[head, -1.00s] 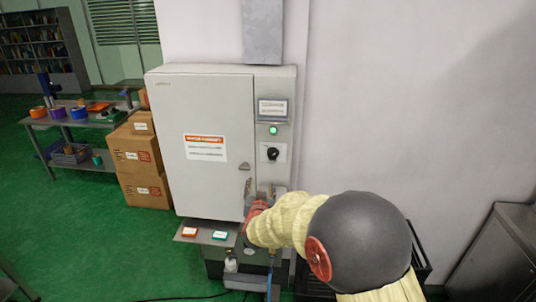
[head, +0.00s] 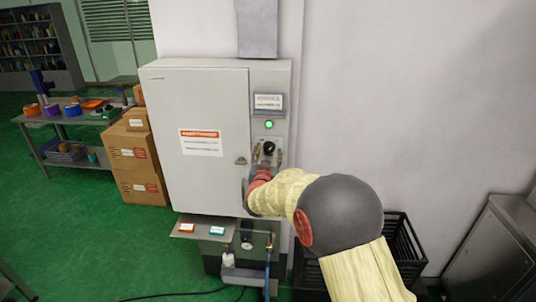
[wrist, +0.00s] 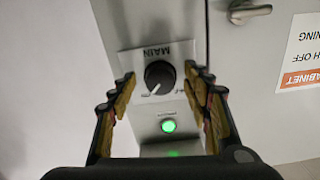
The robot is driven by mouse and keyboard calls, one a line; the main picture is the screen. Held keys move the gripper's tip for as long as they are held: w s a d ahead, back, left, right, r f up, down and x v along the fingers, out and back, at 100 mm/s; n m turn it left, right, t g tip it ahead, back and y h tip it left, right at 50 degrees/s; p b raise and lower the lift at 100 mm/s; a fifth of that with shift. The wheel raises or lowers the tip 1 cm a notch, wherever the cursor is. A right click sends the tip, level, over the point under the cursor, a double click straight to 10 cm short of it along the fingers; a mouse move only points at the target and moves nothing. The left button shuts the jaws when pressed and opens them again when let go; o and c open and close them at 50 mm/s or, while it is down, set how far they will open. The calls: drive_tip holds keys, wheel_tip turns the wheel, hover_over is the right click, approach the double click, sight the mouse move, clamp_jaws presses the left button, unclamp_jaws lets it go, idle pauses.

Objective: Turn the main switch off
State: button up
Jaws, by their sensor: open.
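The main switch (head: 268,148) is a black rotary knob on a light plate on the right side of a grey cabinet (head: 160,110). In the wrist view the knob (wrist: 159,77) sits on a plate lettered MAIN, seen upside down. A green lamp (head: 268,124) above the switch is lit; it also glows in the wrist view (wrist: 168,126). My gripper (head: 267,155) is open and empty, just in front of the switch. In the wrist view its fingertips (wrist: 158,80) stand on both sides of the knob, apart from it. The gap to the knob in depth is hard to tell.
A cabinet door handle (head: 240,160) lies just left of the switch. A small shelf (head: 190,233) with two labelled blocks juts out below. Boxes (head: 138,165) stand left of the cabinet, and a black crate (head: 405,245) stands at the right.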

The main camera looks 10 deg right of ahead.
drive_tip(key=shift+c, duration=1.4)
drive_tip(key=c, duration=0.9)
